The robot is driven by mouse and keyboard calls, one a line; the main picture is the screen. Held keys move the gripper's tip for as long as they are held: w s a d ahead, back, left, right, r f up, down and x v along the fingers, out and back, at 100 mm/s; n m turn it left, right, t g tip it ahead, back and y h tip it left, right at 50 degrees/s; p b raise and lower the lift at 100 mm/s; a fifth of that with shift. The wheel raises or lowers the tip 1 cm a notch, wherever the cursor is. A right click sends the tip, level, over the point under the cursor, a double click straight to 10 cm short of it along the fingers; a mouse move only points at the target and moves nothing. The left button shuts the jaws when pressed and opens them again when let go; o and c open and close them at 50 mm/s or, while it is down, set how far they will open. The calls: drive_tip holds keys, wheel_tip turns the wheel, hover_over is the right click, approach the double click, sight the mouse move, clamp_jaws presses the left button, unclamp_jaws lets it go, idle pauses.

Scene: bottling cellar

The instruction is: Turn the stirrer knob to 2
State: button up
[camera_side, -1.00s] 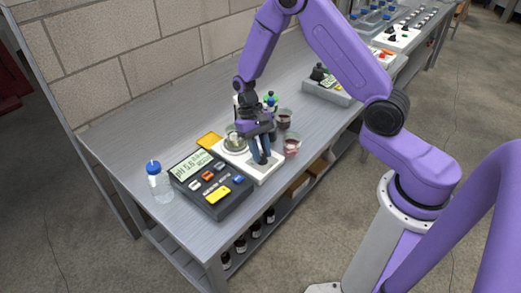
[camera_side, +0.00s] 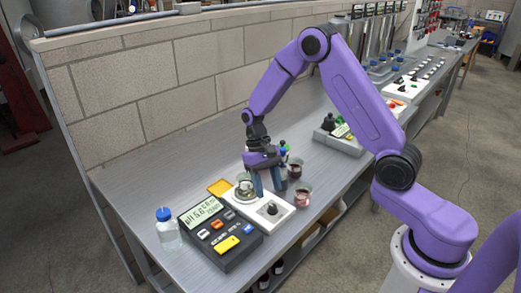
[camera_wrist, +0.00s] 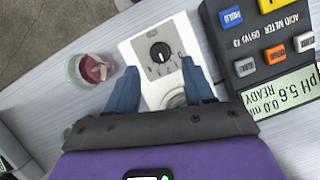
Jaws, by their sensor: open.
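The stirrer (camera_side: 262,219) is a flat white box on the bench, also seen in the wrist view (camera_wrist: 140,47). Its black round knob (camera_wrist: 160,53) shows a short white pointer line and small dial marks too blurred to read. The knob also shows at the box's front end in the side view (camera_side: 270,209). My gripper (camera_side: 267,190) is open and empty, above the stirrer and apart from the knob. In the wrist view its two blue fingers (camera_wrist: 160,92) are spread, with the knob ahead between their lines. A glass beaker (camera_side: 245,192) stands on the stirrer's plate.
A dark pH meter (camera_side: 225,238) stands close beside the stirrer, with a blue-capped bottle (camera_side: 167,228) beyond. A glass with reddish liquid (camera_side: 302,195) stands on the other side, also in the wrist view (camera_wrist: 92,68). A yellow pad (camera_side: 219,187) lies behind. Bench is clear towards the wall.

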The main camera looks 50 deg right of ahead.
drive_tip(key=v, duration=1.2)
drive_tip(key=shift+w+r, duration=0.15)
drive_tip(key=shift+r, duration=0.15)
drive_tip(key=s+a+r+n+t+h, duration=0.1)
drive_tip(key=s+a+r+n, duration=0.1)
drive_tip(key=s+a+n, duration=0.35)
drive_tip(key=s+a+r+n+t+h, duration=0.1)
drive_tip(key=s+a+n, duration=0.1)
drive_tip(key=s, duration=0.7)
drive_tip(key=s+d+n+t+y, duration=0.1)
drive_tip(key=s+n, duration=0.7)
drive_tip(key=s, duration=0.8)
drive_tip(key=shift+s+d+f+t, duration=0.4)
drive_tip(key=shift+d+t, duration=0.3)
drive_tip(key=shift+d, duration=0.45)
